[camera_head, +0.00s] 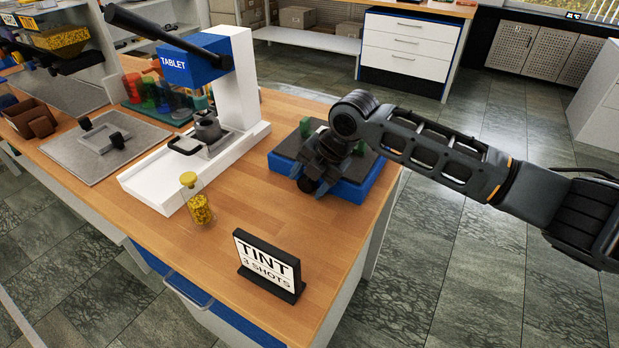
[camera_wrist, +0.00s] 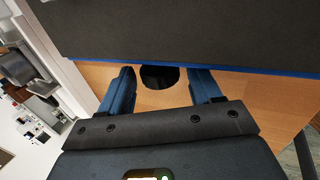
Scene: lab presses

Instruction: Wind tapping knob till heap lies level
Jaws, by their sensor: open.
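A blue box with a dark top (camera_head: 347,190) stands at the right end of the wooden bench, with green parts (camera_head: 357,147) on top. Its blue edge and dark top (camera_wrist: 220,30) fill the upper wrist view. A round black knob (camera_wrist: 158,77) shows just below that edge; in the head view it shows at the box's front (camera_head: 306,185). My gripper (camera_head: 312,181) is at the box's front. In the wrist view its two blue fingers (camera_wrist: 162,82) stand open on either side of the knob, with gaps visible. My arm hides part of the box top; I see no heap there.
A white press labelled TABLET (camera_head: 243,100) stands left of the box. A yellow-filled jar (camera_head: 199,207) stands in front of it. A TINT sign (camera_head: 268,265) stands near the front edge. Grey plates and coloured containers are farther left. Bare wood lies between sign and box.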

